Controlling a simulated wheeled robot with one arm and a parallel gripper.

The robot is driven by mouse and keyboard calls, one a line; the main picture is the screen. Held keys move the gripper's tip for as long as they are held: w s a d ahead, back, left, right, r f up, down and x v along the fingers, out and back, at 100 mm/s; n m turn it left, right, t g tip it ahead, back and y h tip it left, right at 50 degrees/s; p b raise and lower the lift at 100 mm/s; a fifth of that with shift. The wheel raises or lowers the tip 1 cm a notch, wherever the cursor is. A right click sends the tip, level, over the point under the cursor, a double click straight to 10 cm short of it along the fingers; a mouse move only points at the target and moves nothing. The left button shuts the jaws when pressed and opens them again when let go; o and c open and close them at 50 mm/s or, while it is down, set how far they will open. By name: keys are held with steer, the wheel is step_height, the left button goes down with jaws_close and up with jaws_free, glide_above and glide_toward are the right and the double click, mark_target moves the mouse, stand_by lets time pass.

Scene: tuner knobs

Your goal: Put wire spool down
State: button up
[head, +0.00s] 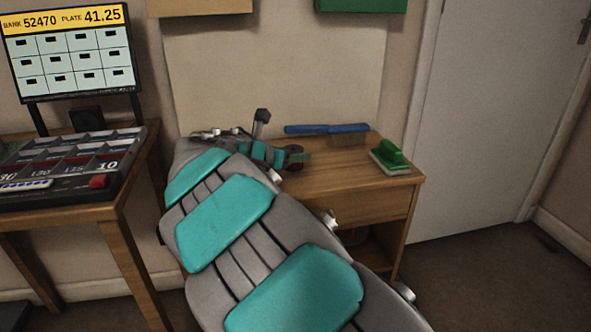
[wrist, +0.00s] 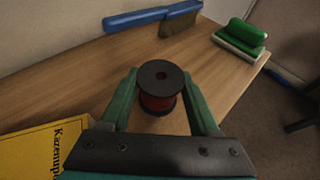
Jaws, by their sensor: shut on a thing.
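The wire spool (wrist: 160,98) has dark round flanges and dark red wire. In the wrist view it stands upright between the two fingers of my gripper (wrist: 163,103), which is shut on it. The spool is over the wooden desk (wrist: 70,82); I cannot tell whether its base touches the top. In the head view my gripper (head: 296,158) is over the desk (head: 340,182), and my arm covers the desk's left part. A small dark shape at the gripper's tip there may be the spool.
A blue-handled brush (head: 327,129) lies along the desk's back edge. A green-handled block (head: 391,157) sits at the right end. A yellow booklet (wrist: 40,150) lies at the left in the wrist view. Bare desk top shows between them. A console (head: 75,165) stands on another table.

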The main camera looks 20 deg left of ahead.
step_height(320, 180, down, 2)
steer(key=shift+f+b, duration=0.2)
steer(key=shift+b, duration=0.75)
steer(key=shift+r, duration=0.15)
steer(key=o, duration=1.4)
steer(key=shift+o, duration=0.2)
